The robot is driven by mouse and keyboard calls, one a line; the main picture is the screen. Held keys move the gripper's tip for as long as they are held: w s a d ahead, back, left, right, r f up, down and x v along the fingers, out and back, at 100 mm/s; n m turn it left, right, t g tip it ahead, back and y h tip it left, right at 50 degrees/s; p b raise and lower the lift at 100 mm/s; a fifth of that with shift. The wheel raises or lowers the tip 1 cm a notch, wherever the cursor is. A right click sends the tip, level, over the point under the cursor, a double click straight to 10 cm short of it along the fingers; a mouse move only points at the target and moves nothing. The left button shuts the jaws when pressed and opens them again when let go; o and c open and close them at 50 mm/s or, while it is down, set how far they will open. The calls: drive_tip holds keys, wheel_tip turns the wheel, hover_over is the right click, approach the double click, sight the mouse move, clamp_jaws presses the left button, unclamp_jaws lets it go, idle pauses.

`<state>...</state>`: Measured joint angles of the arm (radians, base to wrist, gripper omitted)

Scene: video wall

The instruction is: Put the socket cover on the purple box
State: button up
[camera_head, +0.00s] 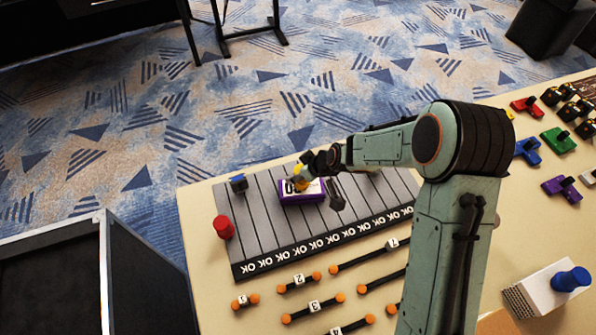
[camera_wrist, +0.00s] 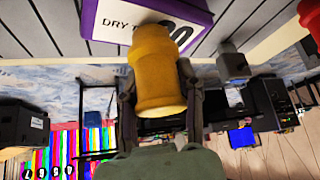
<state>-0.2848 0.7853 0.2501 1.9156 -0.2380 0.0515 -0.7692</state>
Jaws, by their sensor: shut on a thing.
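The purple box (camera_head: 302,196) lies on the grey striped mat, with a white label on its top. In the wrist view the purple box (camera_wrist: 118,27) fills the top middle, and its label reads "DRY" and "20". My gripper (camera_head: 318,182) is shut on a yellow rounded cylinder (camera_wrist: 156,80), with one finger on each side. The head view shows only a little of the yellow cylinder (camera_head: 299,171), just over the box. It overlaps the box in the wrist view; I cannot tell whether they touch. No label confirms that it is the socket cover.
The grey mat (camera_head: 262,215) has an "OK" strip along its front. A small dark blue block (camera_head: 238,183) and a red cylinder (camera_head: 223,227) stand at its left. Orange-ended bars (camera_head: 300,283) lie in front. Coloured connectors (camera_head: 558,141) and a white box (camera_head: 545,288) are right.

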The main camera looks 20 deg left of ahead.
drive_tip(key=o, duration=0.8)
drive_tip(key=shift+f, duration=0.1)
drive_tip(key=shift+o, duration=0.2)
drive_tip(key=shift+d+r, duration=0.2)
drive_tip(key=shift+r, duration=0.25)
drive_tip(key=v, duration=1.1)
drive_tip(key=shift+s+d, duration=0.1)
